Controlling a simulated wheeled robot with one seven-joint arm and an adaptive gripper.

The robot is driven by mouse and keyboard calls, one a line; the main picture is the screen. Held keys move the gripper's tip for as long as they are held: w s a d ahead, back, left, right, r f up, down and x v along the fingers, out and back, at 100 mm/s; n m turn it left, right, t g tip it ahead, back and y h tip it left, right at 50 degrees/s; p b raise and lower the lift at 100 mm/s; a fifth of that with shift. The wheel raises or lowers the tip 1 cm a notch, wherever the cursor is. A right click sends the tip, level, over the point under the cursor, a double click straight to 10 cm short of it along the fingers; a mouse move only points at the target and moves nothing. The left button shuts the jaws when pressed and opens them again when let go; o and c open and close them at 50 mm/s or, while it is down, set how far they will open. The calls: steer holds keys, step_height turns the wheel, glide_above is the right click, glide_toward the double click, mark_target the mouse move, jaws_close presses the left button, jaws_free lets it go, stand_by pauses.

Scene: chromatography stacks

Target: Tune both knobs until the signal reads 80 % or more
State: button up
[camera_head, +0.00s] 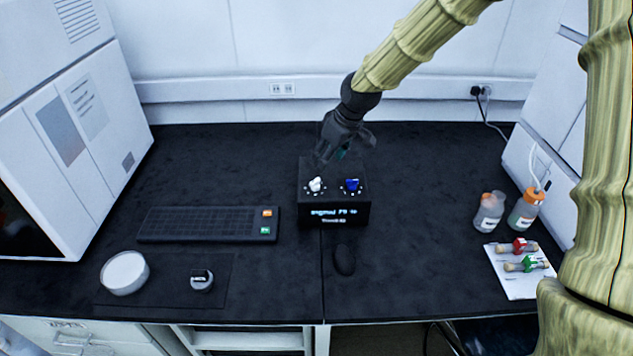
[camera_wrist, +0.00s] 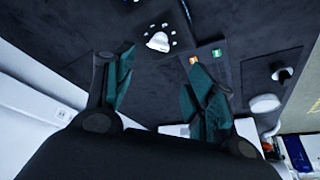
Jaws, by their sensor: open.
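A black control box (camera_head: 334,206) stands mid-bench in the head view. Its sloped top carries a white knob (camera_head: 316,185) on the left and a blue knob (camera_head: 352,185) on the right, each ringed by small marks. Its front display (camera_head: 333,212) shows a signal line that seems to read 79 %; the smaller line below is blurred. My gripper (camera_head: 340,152) is above and behind the box, open and empty. In the wrist view my gripper (camera_wrist: 158,72) has its teal-padded fingers spread, with the white knob (camera_wrist: 158,42) beyond them, apart from both. The blue knob is not seen there.
A keyboard (camera_head: 195,223) lies left of the box and a mouse (camera_head: 344,259) in front. A white round dish (camera_head: 125,272) is at front left. Bottles (camera_head: 489,212) and a white sheet with vials (camera_head: 517,286) are at right. Bench right of the box is clear.

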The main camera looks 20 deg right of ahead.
mark_target(316, 181)
steer(key=shift+p+x, duration=0.95)
steer(key=shift+x, duration=4.65)
steer(key=shift+d, duration=0.15)
steer(key=c, duration=1)
